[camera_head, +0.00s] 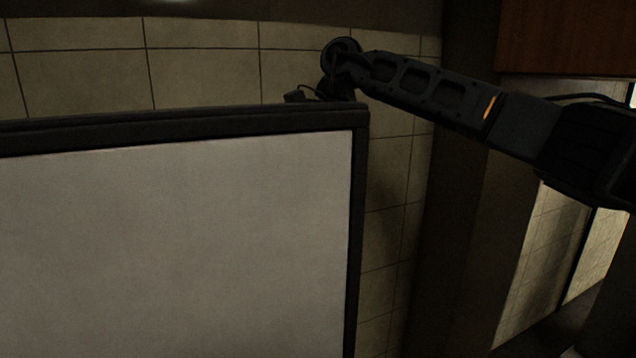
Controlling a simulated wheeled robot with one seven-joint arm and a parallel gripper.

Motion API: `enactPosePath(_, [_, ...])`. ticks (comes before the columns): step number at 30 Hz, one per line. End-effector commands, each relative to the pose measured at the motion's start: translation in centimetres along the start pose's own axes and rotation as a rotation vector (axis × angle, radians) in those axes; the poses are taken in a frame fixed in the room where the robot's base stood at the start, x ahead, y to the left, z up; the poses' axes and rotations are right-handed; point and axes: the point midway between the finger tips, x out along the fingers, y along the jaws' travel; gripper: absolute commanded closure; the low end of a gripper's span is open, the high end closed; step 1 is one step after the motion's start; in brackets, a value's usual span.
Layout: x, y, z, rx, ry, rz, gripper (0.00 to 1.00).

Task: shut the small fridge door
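A large pale grey panel with a dark frame, which looks like the small fridge door (180,240), fills the lower left of the head view. Its top edge runs almost level, and its right edge stands upright near the middle. The rest of the fridge cannot be made out. My arm reaches in from the right to the door's top right corner. My gripper (335,88) is at that corner, its lower part hidden behind the door's top edge. I cannot tell if it touches the door, and its fingers are not clearly visible.
A tiled wall (205,70) stands behind the door. A dark upright column or wall edge (455,220) is right of it. A reddish-brown wooden panel (565,35) hangs at the top right. Lit tiles (545,260) show at the lower right.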

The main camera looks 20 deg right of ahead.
Motion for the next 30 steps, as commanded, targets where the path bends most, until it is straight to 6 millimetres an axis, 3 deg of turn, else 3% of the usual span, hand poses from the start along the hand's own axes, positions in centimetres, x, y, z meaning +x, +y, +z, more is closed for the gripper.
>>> enactPosePath(8, [0.20, 0.00, -0.01, 0.000, -0.001, 0.000, 0.55])
enactPosePath(22, [0.16, -0.01, 0.01, 0.000, -0.001, 0.000, 1.00])
enactPosePath(30, [0.15, -0.02, 0.01, 0.000, -0.001, -0.001, 1.00])
